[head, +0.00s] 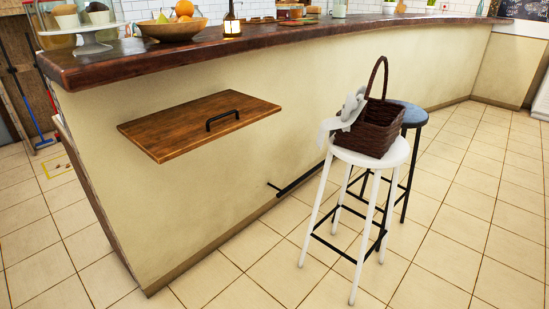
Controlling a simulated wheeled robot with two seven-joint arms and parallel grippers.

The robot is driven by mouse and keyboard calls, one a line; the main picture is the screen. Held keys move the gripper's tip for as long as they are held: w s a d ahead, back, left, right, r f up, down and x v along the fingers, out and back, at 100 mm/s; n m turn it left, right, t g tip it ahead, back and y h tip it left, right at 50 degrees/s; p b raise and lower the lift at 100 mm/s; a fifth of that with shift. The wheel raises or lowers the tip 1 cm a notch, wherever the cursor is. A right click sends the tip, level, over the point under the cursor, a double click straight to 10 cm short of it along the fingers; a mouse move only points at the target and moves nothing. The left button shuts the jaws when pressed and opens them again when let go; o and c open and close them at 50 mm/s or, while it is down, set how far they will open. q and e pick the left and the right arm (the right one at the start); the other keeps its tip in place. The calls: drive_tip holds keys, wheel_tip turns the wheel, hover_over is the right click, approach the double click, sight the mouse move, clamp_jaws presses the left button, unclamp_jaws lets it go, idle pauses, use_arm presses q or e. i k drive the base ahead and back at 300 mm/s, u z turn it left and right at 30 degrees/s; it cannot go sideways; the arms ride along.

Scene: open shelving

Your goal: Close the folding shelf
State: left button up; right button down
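The folding shelf (190,128) is a brown wooden board on the cream side of the counter, in the left half of the head view. It stands out from the wall, about level, so it is open. A black bar handle (222,120) is fixed on its top face near the right front edge. Nothing lies on the board. Neither of my grippers shows in the head view.
A white stool (372,157) with a dark wicker basket (374,126) and cloth stands right of the shelf, a blue-topped stool (411,114) behind it. The dark wooden countertop (270,38) overhangs above. Tiled floor before the shelf is clear.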

sight(168, 134)
drive_tip(key=u, duration=1.15)
drive_tip(key=i, duration=0.95)
drive_tip(key=z, duration=0.05)
